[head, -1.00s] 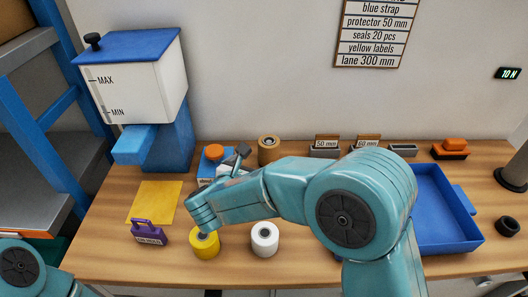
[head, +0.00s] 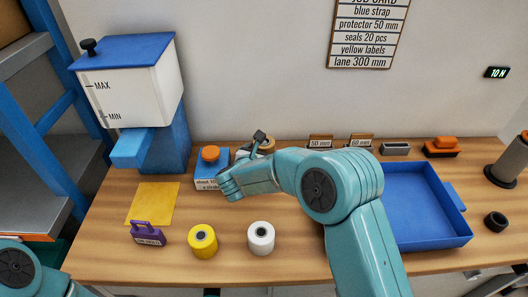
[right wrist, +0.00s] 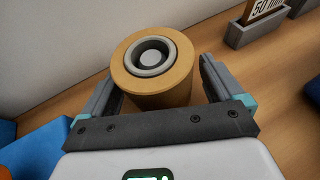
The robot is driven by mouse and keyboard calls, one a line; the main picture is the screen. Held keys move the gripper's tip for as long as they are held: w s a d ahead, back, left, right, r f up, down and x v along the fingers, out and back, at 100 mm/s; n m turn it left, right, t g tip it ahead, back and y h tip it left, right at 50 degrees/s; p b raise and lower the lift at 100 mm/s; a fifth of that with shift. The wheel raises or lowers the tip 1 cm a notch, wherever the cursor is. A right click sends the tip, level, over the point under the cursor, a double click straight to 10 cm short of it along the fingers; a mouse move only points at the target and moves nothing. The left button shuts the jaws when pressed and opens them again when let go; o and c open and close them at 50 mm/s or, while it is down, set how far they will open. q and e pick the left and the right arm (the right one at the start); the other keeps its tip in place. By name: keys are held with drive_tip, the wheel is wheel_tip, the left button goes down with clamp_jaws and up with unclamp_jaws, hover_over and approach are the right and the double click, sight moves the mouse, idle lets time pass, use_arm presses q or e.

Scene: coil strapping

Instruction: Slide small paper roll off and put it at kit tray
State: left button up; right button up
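The brown paper roll (right wrist: 152,85) stands upright with a dark and grey core at its top in the right wrist view. In the head view it (head: 268,143) is partly hidden behind my right gripper at the back of the table. My right gripper (right wrist: 158,72) is open, with one finger on each side of the roll; I cannot tell if either finger touches it. The right gripper also shows in the head view (head: 258,142). A blue tray (head: 425,200), likely the kit tray, lies at the right and looks empty where visible. My left gripper is outside the view.
A yellow roll (head: 203,242) and a white roll (head: 261,238) stand near the front edge. A blue box with an orange knob (head: 212,170) stands left of the right gripper. Label holders (head: 320,148) stand behind. A blue and white dispenser (head: 140,95) stands at the back left.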

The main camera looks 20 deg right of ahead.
drive_tip(key=shift+r, duration=0.1)
clamp_jaws()
drive_tip(key=shift+r+p, duration=1.8)
drive_tip(key=shift+r, duration=2.7)
drive_tip(key=shift+r+b, duration=0.25)
drive_tip(key=shift+b, duration=0.05)
drive_tip(key=shift+d, duration=0.1)
